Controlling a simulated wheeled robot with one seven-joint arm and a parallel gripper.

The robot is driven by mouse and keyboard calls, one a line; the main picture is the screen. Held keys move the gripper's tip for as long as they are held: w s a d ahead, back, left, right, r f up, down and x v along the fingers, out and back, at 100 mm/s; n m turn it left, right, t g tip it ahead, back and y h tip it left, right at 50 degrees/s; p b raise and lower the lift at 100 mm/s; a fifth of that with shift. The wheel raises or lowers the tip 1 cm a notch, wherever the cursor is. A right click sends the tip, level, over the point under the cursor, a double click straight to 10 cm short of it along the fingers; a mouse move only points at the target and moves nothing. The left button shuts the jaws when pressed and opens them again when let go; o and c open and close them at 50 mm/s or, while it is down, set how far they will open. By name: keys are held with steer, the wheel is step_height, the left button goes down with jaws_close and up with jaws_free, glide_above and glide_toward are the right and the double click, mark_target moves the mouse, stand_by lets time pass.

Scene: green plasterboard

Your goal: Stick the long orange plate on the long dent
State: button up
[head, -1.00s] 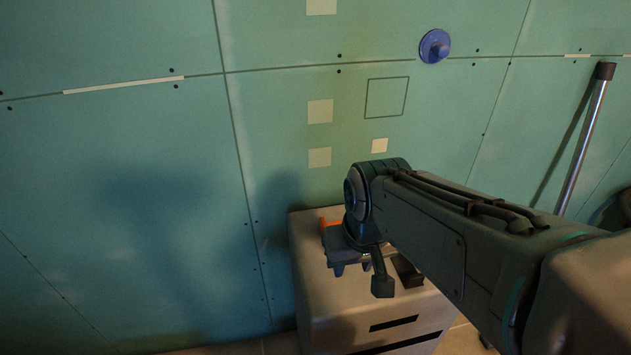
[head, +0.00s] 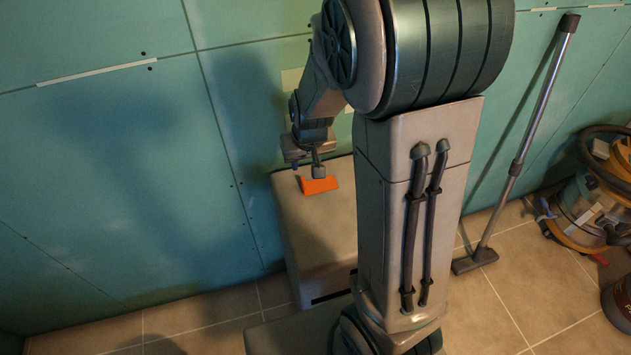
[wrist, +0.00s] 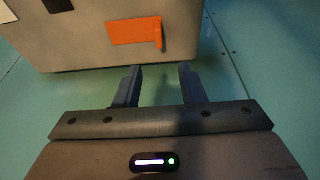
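The orange plate (head: 320,186) lies on top of the grey cabinet, near its back edge. In the wrist view the plate (wrist: 134,31) is a flat orange rectangle with a small raised grip at its right end. My gripper (head: 305,167) hangs close behind the plate, on the wall side. In the wrist view my gripper (wrist: 158,82) is open, with nothing between its fingers, and the plate is apart from them. A long pale strip (head: 97,75), which looks like the long dent, runs along a wall seam at the left.
The grey cabinet (head: 325,238) stands against the green wall (head: 100,180). A vacuum tube (head: 535,105) leans on the wall at right, with a vacuum cleaner (head: 590,195) on the tiled floor. My arm hides much of the middle wall.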

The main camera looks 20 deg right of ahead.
glide_above(304, 182)
steer(key=s, duration=0.1)
steer(key=f, duration=0.6)
steer(key=shift+s+a, duration=0.1)
steer(key=shift+s, duration=0.1)
steer(key=shift+x, duration=2.65)
steer(key=shift+s, duration=0.15)
steer(key=shift+c, duration=0.3)
jaws_close()
